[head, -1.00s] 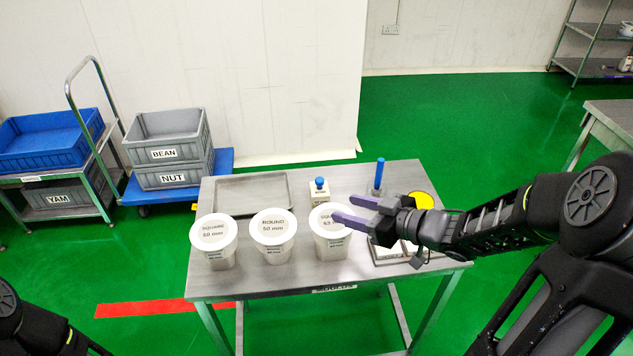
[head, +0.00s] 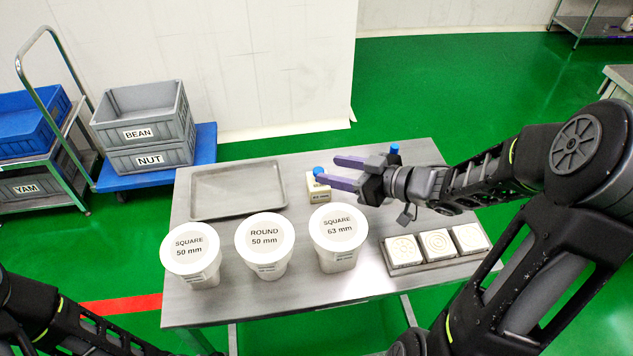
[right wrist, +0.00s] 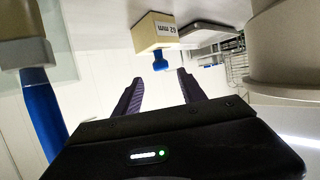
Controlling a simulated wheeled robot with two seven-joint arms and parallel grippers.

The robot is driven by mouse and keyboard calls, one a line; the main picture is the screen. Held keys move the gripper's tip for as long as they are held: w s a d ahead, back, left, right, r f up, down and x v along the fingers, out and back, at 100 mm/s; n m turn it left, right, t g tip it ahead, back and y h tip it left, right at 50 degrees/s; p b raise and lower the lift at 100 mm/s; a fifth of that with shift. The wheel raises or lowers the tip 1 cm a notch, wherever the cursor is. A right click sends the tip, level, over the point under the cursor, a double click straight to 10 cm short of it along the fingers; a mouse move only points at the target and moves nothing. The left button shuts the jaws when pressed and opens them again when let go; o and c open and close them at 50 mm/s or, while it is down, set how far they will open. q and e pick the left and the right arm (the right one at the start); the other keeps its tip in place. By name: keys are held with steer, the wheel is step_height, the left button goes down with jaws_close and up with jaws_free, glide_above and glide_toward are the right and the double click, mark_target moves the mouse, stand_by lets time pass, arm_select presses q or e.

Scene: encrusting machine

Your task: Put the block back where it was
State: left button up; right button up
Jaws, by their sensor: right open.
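A small cream block with a blue knob on top (head: 318,192) stands upright on the steel table, behind the tub marked SQUARE 63 mm. My right gripper (head: 331,171) is open and empty, its purple fingers pointing left beside the knob and partly overlapping it in the head view. In the right wrist view, which is upside down, the block (right wrist: 153,33) shows a 62 mm label. Its blue knob hangs just beyond and between the open fingertips (right wrist: 160,80), apparently not touching them. My left arm shows at lower left; its gripper is out of view.
Tubs marked SQUARE 50 mm (head: 191,255), ROUND 50 mm (head: 265,246) and SQUARE 63 mm (head: 339,238) line the front. An empty grey tray (head: 238,212) lies at back left. Three patterned white pieces (head: 438,244) sit front right. A blue-topped handle (head: 394,148) stands behind my gripper.

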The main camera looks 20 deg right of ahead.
mark_target(309, 175)
steer(key=shift+w+f, duration=0.1)
steer(key=shift+f, duration=0.25)
steer(key=shift+b+x, duration=0.35)
steer(key=shift+x, duration=0.9)
steer(key=x, duration=0.5)
steer(key=shift+a+f, duration=0.1)
steer(key=shift+a, duration=0.15)
jaws_close()
stand_by(0.3)
